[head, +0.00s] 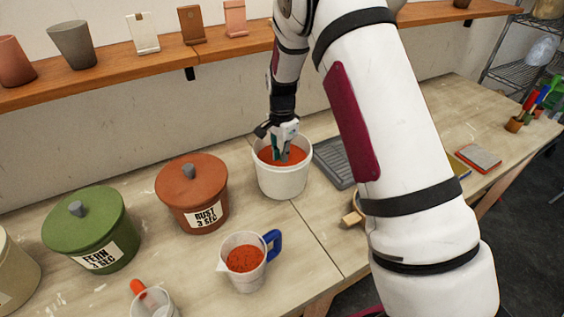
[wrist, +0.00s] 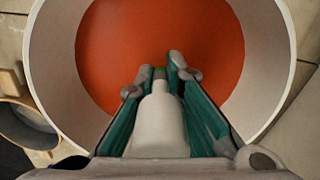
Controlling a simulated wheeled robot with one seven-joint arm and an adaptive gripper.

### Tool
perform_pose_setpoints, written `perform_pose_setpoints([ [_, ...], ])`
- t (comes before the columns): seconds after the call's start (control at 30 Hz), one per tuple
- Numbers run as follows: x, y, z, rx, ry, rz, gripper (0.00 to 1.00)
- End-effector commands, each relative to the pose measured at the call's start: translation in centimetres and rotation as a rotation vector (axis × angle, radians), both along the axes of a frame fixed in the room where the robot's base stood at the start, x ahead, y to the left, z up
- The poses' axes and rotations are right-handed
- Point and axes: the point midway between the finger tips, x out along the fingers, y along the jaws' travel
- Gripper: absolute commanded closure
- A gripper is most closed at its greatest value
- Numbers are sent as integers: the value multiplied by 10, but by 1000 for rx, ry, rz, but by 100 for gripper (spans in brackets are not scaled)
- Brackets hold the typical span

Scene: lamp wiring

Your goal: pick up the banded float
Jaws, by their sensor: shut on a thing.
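My gripper (head: 283,155) reaches down into a white bucket (head: 283,184) of rust-red liquid. The fingertips are over the rust-red surface (wrist: 160,35), inside the bucket's rim. The float cannot be made out in the head view, and most of its banding is hidden.
A rust lidded pot (head: 193,200) and a green lidded pot (head: 92,235) stand left of the bucket. A jug of red glaze (head: 244,262) with a blue handle is in front. A grey ridged tray (head: 334,163) lies right of the bucket. A shelf (head: 130,68) runs behind.

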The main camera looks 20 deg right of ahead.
Motion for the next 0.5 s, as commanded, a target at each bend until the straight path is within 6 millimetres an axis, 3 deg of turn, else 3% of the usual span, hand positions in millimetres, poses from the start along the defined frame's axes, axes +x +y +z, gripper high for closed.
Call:
perform_pose_setpoints([
  [0.17, 1, 0, 11, 0, -3, 1, 100],
  [0.5, 2, 0, 73, 0, -4, 1, 100],
])
